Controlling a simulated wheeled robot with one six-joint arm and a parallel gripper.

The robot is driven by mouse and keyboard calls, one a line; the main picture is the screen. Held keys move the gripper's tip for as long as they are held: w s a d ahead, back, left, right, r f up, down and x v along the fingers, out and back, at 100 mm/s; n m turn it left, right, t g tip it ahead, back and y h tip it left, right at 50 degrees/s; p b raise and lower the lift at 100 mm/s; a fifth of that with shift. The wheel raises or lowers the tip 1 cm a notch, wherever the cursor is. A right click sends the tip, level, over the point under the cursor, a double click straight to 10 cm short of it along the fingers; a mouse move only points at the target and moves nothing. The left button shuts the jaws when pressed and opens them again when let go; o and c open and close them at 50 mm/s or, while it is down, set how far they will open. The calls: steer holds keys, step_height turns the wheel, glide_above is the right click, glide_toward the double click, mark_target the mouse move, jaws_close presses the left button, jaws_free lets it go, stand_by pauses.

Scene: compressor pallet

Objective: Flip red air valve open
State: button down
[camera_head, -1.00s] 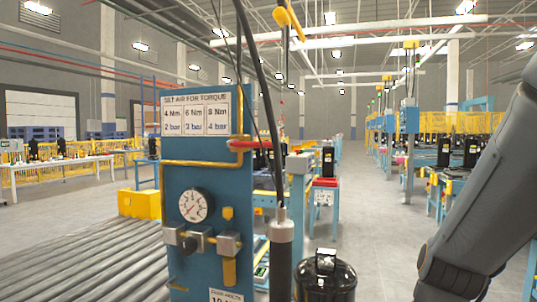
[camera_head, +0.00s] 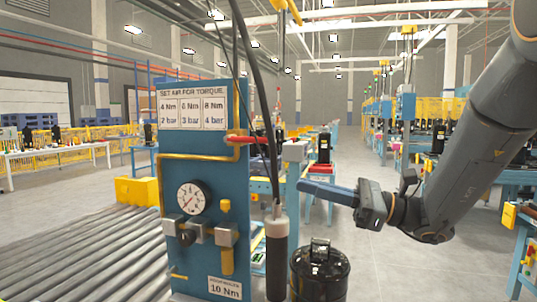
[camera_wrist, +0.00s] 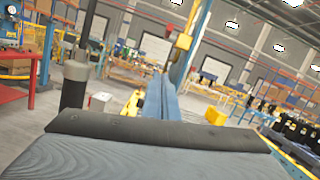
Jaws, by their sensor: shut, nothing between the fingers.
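The red air valve handle (camera_head: 246,139) lies roughly level at the right edge of the blue air panel (camera_head: 200,262), above and right of the gauge (camera_head: 192,198). A yellow pipe runs up to it. My gripper (camera_head: 303,187) is shut and empty, its blue fingers pointing left. In the head view it is right of and lower than the handle, with a visible gap. In the wrist view, the shut fingers (camera_wrist: 163,90) point away from the camera.
Dark hoses hang in front of the panel's right edge, down to a grey-capped cylinder (camera_head: 277,255). A black canister (camera_head: 319,272) stands below my gripper. A roller conveyor (camera_head: 80,255) lies left. The aisle floor at right is clear.

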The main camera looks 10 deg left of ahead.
mark_target(251, 139)
steer(key=shift+w+d+r, duration=0.15)
steer(key=shift+w+r, duration=0.05)
steer(key=shift+r, duration=0.15)
steer(key=a+r+p, duration=0.4)
steer(key=a+r, duration=0.2)
steer(key=a, duration=0.4)
steer(key=shift+r+p, duration=0.15)
steer(key=shift+p, duration=0.25)
steer(key=shift+w+d, duration=0.1)
